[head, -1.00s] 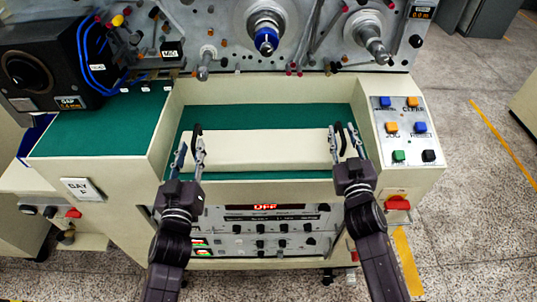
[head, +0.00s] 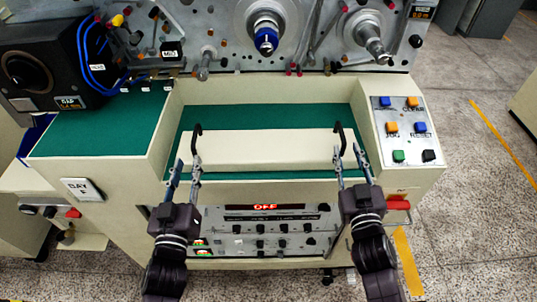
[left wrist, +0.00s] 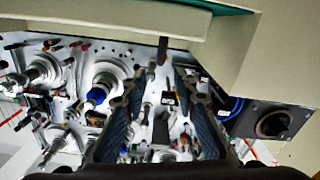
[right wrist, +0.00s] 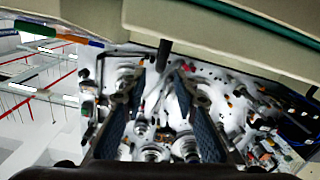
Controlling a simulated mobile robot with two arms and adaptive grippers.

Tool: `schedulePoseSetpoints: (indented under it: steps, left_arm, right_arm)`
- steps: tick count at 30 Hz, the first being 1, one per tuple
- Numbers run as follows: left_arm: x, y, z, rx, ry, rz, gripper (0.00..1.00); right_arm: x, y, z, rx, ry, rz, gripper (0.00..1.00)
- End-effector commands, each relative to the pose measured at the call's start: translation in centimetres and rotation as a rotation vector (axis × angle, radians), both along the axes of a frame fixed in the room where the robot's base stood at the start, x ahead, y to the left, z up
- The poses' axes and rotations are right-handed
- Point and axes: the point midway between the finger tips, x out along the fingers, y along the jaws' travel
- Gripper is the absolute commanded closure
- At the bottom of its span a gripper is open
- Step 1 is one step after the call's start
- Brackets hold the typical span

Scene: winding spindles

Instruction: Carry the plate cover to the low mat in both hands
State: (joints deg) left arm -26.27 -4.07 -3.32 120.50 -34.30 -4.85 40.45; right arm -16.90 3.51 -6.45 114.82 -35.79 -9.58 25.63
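The plate cover (head: 263,148), a long cream block with a black handle at each end, sits level on the green low mat (head: 265,116) in the machine's front recess. Its left handle (head: 197,140) and right handle (head: 340,140) stand clear. My left gripper (head: 183,172) is open and empty, just in front of the left handle. My right gripper (head: 350,168) is open and empty, just in front of the right handle. In the left wrist view, the left handle (left wrist: 163,48) shows past the spread fingers; in the right wrist view, so does the right handle (right wrist: 164,55).
A button panel (head: 407,130) lies right of the recess, with a red switch (head: 398,204) below it. A black gap box (head: 50,68) stands on the upper left green surface (head: 100,135). Spindles (head: 265,40) rise behind the recess. An instrument panel (head: 265,230) sits below.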

Motion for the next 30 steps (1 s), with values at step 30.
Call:
schedulePoseSetpoints:
  steps: [30]
  left_arm:
    - [0.0, 0.1, -0.1, 0.001, 0.005, 0.002, 0.73]
  right_arm:
    - [-4.8, -0.2, 0.0, 0.001, 0.004, -0.003, 0.73]
